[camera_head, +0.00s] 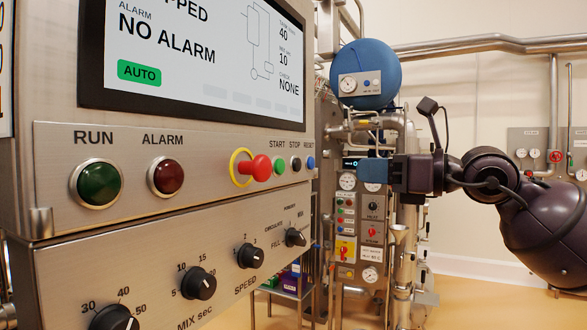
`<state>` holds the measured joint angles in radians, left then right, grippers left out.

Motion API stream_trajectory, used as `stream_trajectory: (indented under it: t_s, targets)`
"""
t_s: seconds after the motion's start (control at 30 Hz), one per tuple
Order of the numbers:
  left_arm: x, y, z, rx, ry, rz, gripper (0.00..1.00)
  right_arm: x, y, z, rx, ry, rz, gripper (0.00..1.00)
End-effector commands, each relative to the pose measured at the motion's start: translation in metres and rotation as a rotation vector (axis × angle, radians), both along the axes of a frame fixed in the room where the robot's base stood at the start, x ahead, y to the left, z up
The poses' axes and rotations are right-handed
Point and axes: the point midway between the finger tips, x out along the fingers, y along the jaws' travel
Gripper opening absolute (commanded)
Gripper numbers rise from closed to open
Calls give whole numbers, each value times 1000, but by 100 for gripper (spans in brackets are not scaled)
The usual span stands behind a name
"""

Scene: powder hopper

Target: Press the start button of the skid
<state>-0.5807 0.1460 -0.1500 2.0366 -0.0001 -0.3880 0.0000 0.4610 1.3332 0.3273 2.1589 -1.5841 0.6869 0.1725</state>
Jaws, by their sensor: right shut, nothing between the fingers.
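The near steel control panel (230,210) fills the left. Its green START button (279,166) sits under the START label, between the red mushroom button (257,168) with its yellow ring and the black STOP button (296,164). A blue RESET button (311,162) is at the panel's right end. My right gripper (372,171) comes in from the right with blue fingertips pointing left. It is shut and empty, to the right of the buttons and apart from them in the picture. My left gripper is not in view.
The screen (200,50) reads NO ALARM and AUTO. RUN (98,184) and ALARM (166,177) lamps and several black knobs (199,284) stick out from the panel. Behind my gripper stands piped equipment with a blue vessel (366,75) and a small button panel (346,212).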

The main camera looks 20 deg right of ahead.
Motion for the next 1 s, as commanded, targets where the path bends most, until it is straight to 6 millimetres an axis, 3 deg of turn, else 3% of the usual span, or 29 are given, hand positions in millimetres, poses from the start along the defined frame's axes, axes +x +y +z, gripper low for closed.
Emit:
stream_trajectory:
  t_s: [0.47, 1.0]
  targets:
    - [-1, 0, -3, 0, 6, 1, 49, 5, 4, 1, 6, 1, 2, 0]
    - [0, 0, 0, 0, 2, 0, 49, 47, 37, 2, 8, -1, 4, 0]
